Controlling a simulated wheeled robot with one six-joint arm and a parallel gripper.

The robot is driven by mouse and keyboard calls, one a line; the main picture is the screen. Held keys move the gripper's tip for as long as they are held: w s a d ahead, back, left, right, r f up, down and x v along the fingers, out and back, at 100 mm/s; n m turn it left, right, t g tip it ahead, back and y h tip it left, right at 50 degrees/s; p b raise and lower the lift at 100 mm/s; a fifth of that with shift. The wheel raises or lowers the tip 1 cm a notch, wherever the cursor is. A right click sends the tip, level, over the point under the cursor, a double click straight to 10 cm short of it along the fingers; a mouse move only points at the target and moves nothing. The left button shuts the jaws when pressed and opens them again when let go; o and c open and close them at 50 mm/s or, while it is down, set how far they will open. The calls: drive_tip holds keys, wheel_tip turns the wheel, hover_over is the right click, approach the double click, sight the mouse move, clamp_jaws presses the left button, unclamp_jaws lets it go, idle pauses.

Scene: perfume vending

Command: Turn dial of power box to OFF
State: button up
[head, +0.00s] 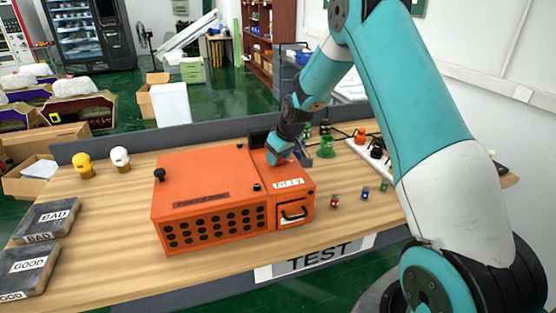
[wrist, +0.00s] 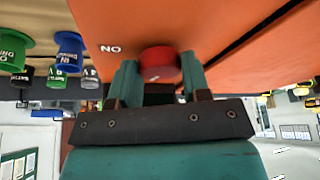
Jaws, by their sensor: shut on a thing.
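The orange power box (head: 205,172) stands on the wooden table, with dark round holes and a handle on its front. My gripper (head: 281,155) points down at the right part of its top and hides the dial in the head view. In the wrist view, the red dial (wrist: 158,64) sits on the orange surface. My gripper (wrist: 160,78) has one finger on each side of it and is shut on it. White letters (wrist: 110,48) reading "NO" in this view, perhaps "ON" upside down, are beside the dial. The dial's exact angle is hard to tell.
A green holder (head: 327,148), a white power strip (head: 370,153) and small batteries (head: 335,201) lie right of the box. The table front is mostly clear.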

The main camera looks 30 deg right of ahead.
drive_tip(key=shift+d+n+g+y+b, duration=0.1)
drive_tip(key=shift+n+g+y+b, duration=0.4)
drive_tip(key=shift+n, duration=1.3)
drive_tip(key=o, duration=0.9)
drive_tip(key=shift+r, duration=0.1)
drive_tip(key=b+v, duration=0.1)
drive_tip(key=v, duration=0.4)
drive_tip(key=b+v, duration=0.1)
drive_tip(key=v, duration=0.5)
drive_tip(key=b+v, duration=0.1)
drive_tip(key=v, duration=0.5)
drive_tip(key=shift+s+d, duration=0.25)
drive_tip(key=shift+d, duration=0.1)
